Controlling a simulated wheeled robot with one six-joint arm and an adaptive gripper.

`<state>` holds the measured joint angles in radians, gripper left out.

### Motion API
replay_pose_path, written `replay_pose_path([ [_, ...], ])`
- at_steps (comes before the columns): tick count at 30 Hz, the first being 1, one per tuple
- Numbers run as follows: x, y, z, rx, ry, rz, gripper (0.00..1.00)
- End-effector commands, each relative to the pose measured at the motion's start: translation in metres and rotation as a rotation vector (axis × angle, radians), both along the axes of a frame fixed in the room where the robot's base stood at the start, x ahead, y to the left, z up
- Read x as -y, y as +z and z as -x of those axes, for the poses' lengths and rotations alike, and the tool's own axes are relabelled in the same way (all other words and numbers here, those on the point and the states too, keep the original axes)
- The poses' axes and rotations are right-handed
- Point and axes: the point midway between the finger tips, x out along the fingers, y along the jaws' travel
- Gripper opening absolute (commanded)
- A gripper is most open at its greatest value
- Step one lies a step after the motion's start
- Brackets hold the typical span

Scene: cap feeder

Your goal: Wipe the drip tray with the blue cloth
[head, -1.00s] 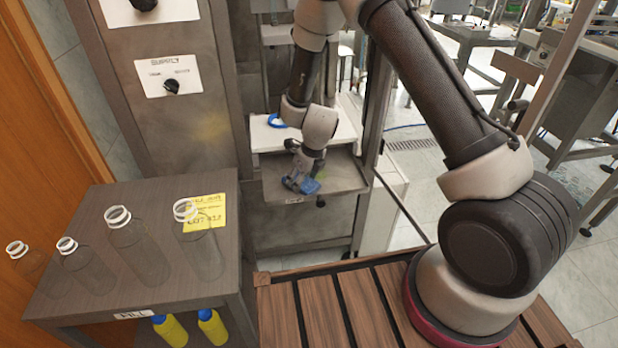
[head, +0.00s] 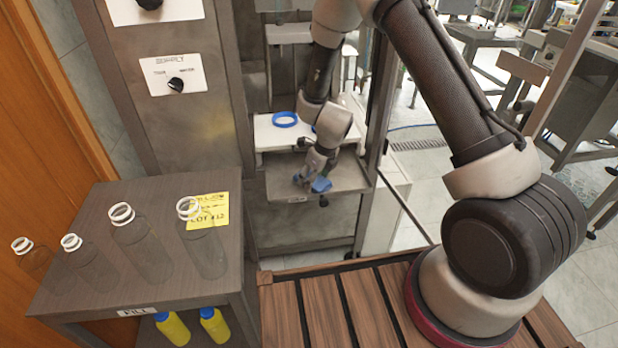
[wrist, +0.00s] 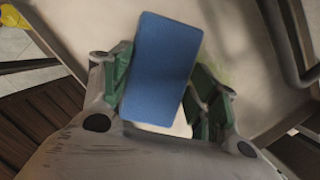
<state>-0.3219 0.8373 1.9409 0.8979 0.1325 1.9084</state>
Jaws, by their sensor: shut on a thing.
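The blue cloth (wrist: 162,70) is a flat rectangular pad held between the fingers of my gripper (wrist: 165,95) in the wrist view. In the head view my gripper (head: 312,181) is low over the grey drip tray (head: 345,178), with the blue cloth (head: 322,185) at its fingertips. I cannot tell whether the cloth touches the tray surface. A pale yellow-green smear (wrist: 215,72) shows on the tray beside the right finger in the wrist view. The gripper and wrist hide part of the tray in the head view.
A white shelf (head: 268,135) with a blue ring (head: 285,119) sits just above the tray. A side table (head: 150,285) with several clear bottles and a yellow note (head: 215,210) stands at left. Yellow bottles (head: 214,325) stand below it. A metal post (head: 376,110) rises right of the tray.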

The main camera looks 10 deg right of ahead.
Motion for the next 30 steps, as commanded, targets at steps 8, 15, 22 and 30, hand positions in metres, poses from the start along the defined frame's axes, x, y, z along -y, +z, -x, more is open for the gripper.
replay_pose_path([
  [8,0.027,0.001,-0.001,0.000,-0.003,0.000,0.41],
  [15,0.036,0.002,-0.001,0.001,-0.002,0.000,0.41],
  [22,0.056,0.000,0.000,0.001,-0.003,-0.001,0.41],
  [30,0.072,-0.001,0.000,0.001,-0.001,0.000,0.41],
])
